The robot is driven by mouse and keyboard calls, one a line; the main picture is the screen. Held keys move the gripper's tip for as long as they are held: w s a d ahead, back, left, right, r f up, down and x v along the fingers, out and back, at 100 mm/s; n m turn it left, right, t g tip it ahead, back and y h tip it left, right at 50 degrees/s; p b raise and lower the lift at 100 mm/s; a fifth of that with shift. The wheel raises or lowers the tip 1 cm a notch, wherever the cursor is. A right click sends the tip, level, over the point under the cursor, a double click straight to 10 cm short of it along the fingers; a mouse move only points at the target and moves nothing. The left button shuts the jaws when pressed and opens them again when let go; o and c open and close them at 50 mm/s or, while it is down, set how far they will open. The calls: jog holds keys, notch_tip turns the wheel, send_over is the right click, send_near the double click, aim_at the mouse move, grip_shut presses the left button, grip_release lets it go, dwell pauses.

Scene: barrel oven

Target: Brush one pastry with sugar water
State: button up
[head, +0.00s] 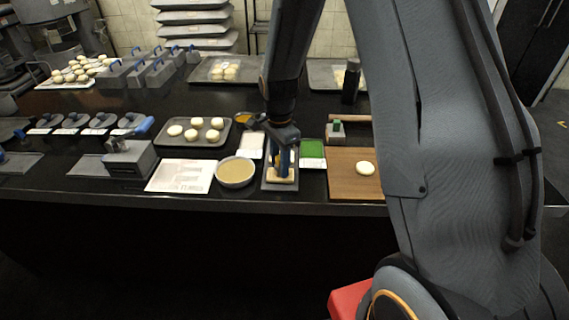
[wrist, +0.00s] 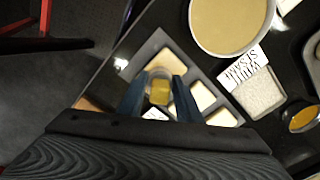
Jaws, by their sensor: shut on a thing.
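My gripper (head: 283,165) points down over a grey tray (head: 267,186) near the front edge of the counter. In the wrist view my gripper's two blue fingers (wrist: 158,98) are closed around a small yellow-tan thing (wrist: 160,92). It looks like a brush seen end-on, but most of it is hidden. The same tray in the wrist view (wrist: 135,72) holds several cream-coloured pieces in compartments. A bowl of tan liquid (head: 236,172) stands just left of the tray, apart from my gripper. A round pale pastry (head: 365,168) lies on a wooden board (head: 345,188) to the right.
A dark tray (head: 172,141) holds several pastries at left. A sesame tray (head: 251,145), a small orange bowl (head: 243,117) and a green-filled tray (head: 312,150) surround my gripper. A paper sheet (head: 182,176) and a grey box (head: 128,160) stand left. A dark bottle (head: 351,82) stands behind.

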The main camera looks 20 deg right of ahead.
aim_at(291, 174)
jog(key=shift+w+a, duration=0.1)
jog(key=shift+a, duration=0.05)
jog(key=shift+w+a, duration=0.2)
jog(key=shift+a, duration=0.5)
jog(key=shift+w+a, duration=0.2)
jog(key=shift+a, duration=0.45)
jog(key=shift+d, duration=0.1)
